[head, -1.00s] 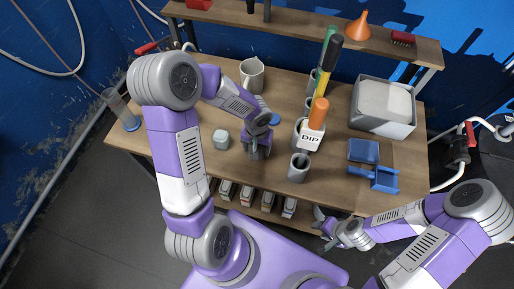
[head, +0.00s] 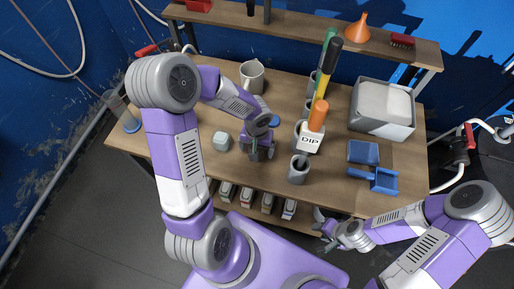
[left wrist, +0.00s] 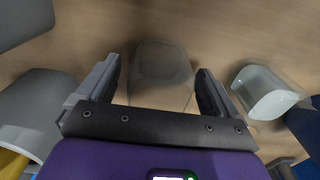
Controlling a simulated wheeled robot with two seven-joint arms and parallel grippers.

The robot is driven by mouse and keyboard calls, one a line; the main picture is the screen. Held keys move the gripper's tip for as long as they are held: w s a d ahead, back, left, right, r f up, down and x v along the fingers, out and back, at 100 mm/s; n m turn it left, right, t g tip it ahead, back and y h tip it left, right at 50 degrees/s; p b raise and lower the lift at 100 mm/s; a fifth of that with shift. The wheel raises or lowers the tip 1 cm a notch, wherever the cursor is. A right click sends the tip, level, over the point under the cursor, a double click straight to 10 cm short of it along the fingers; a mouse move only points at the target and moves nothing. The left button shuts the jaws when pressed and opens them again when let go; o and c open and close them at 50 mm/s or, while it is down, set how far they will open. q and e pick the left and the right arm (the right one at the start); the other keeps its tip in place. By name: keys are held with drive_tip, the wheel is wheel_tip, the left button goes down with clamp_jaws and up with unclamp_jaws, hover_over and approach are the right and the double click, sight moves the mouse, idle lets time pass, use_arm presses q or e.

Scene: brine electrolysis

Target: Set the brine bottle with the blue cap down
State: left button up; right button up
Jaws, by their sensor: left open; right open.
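My left gripper (head: 259,152) is low over the middle of the table and open. In the left wrist view its two fingers (left wrist: 160,90) stand apart, on either side of a pale, see-through rounded form (left wrist: 162,62). This form looks like the brine bottle, but its blue cap cannot be made out. In the head view the gripper and forearm hide that spot. My right gripper (head: 328,228) is open and empty, off the table's front edge at the right.
A pale block (head: 221,141) stands left of the left gripper. The DIP holder (head: 309,142) and a grey cup (head: 298,170) stand close on its right. A beaker (head: 252,75) is behind. A grey bin (head: 382,108) and blue pieces (head: 363,152) are farther right.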

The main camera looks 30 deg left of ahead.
use_arm(q)
wheel_tip(320, 180, up, 11)
drive_tip(key=p, duration=0.2)
drive_tip(key=shift+r+p, duration=0.2)
drive_tip(key=shift+p, duration=0.2)
